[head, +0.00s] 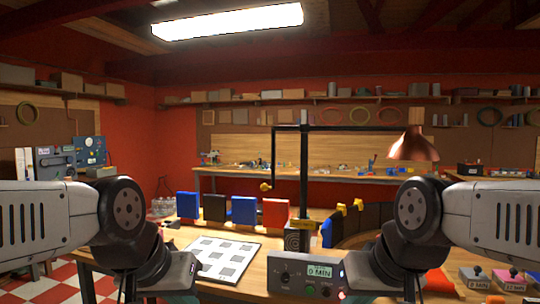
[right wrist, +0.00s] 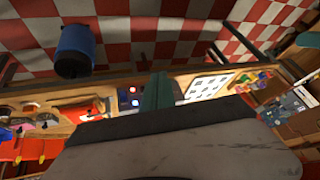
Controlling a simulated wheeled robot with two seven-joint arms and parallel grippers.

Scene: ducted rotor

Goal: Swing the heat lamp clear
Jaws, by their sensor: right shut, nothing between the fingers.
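The heat lamp has a copper shade (head: 413,146) at the right end of a thin black horizontal arm (head: 345,128). The arm sits on a black upright post (head: 304,170) standing on the workbench. From the arm's left end a thin rod hangs down to a yellow knob (head: 265,187). The shade is over the right part of the bench, above a curved dark wall (head: 362,222). My left gripper (head: 130,290) is low at the left, cut off by the picture's bottom edge. My right gripper's green fingers (right wrist: 157,92) are together and empty in the right wrist view.
A grey control box (head: 305,275) reading 0 MIN stands at the bench's front. Blue, black and red panels (head: 243,210) stand in a row behind a white sheet with grey squares (head: 215,260). Small boxes with knobs (head: 478,277) are at the right. A blue cylinder (right wrist: 76,48) is on the checkered floor.

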